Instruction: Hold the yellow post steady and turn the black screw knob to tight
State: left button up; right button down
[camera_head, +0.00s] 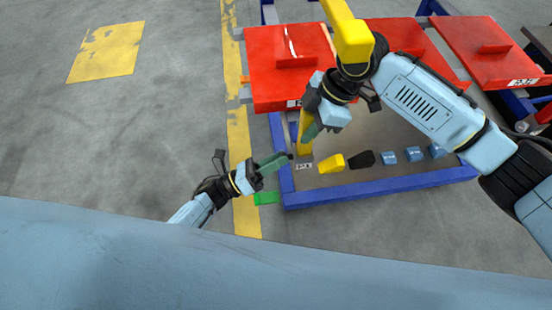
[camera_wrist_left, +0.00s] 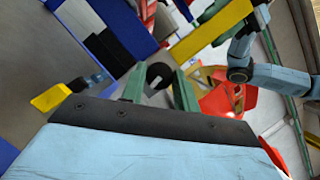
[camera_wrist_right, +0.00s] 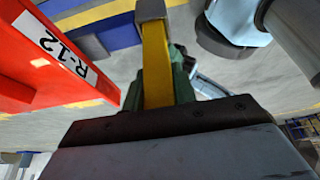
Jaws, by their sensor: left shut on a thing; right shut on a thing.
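The yellow post (camera_head: 303,147) stands at the left end of the blue frame. My right gripper (camera_head: 311,126) is shut on it from above. In the right wrist view the yellow post (camera_wrist_right: 156,70) runs between the green fingers, with a grey end beyond. My left gripper (camera_head: 282,159) reaches in from the left, close to the post's lower part. In the left wrist view the round black screw knob (camera_wrist_left: 160,73) sits between its green fingertips, and the gripper is shut on it. The knob is small and partly hidden in the head view.
A blue frame (camera_head: 385,189) surrounds a row of small yellow, black and blue blocks. Red panels (camera_head: 280,60) stand behind the post, one close to my right gripper. Open floor (camera_head: 150,130) lies at the left.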

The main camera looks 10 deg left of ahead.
pick_arm(q)
jog(key=shift+f+m+g+h, duration=0.1)
jog(key=shift+m+g+h, duration=0.25)
jog(key=shift+m, duration=1.05)
jog(key=o, duration=0.9)
jog(key=v, duration=1.2)
jog(key=shift+w+f, duration=0.1)
pick_arm(e)
jog(key=c, duration=1)
grip_release()
jog(key=shift+c, duration=0.2)
